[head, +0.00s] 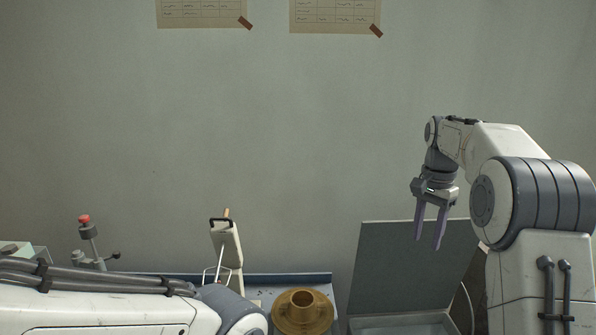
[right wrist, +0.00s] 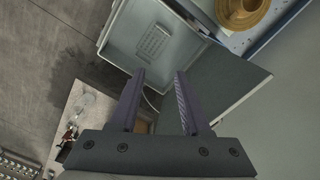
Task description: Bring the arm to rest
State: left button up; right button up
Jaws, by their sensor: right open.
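My right gripper (head: 430,228) hangs fingers down at the right of the head view, in front of the wall and above the open grey case. Its two purple-grey fingers are apart with nothing between them. In the right wrist view the gripper (right wrist: 159,82) is also open and empty over the case. My left arm crosses the lower left of the head view; its gripper is out of the picture.
A grey case (head: 400,270) stands with its lid raised; a light panel lies inside it in the wrist view. A brass flanged part (head: 303,311) sits on the blue-edged surface (head: 270,279). A red-knobbed device (head: 88,238) and a white upright tool (head: 227,245) stand left.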

jog(key=s+a+f+n+b, duration=0.2)
jog(key=s+a+f+n, duration=0.4)
jog(key=a, duration=0.5)
jog(key=s+a+f+n+b, duration=0.15)
jog(key=s+a+n, duration=0.25)
jog(key=s+a, duration=0.55)
jog(key=s+a+f+n+b, duration=0.1)
jog(key=s+f+n, duration=0.3)
jog(key=s, duration=0.5)
jog(key=s+a+f+n+y+b, duration=0.1)
jog(key=s+a+f+n+b, duration=0.1)
jog(key=s+f+n, duration=0.3)
jog(key=s, duration=0.4)
jog(key=shift+s+a+f, duration=0.15)
jog(key=shift+a+f, duration=0.15)
jog(key=shift+f, duration=0.05)
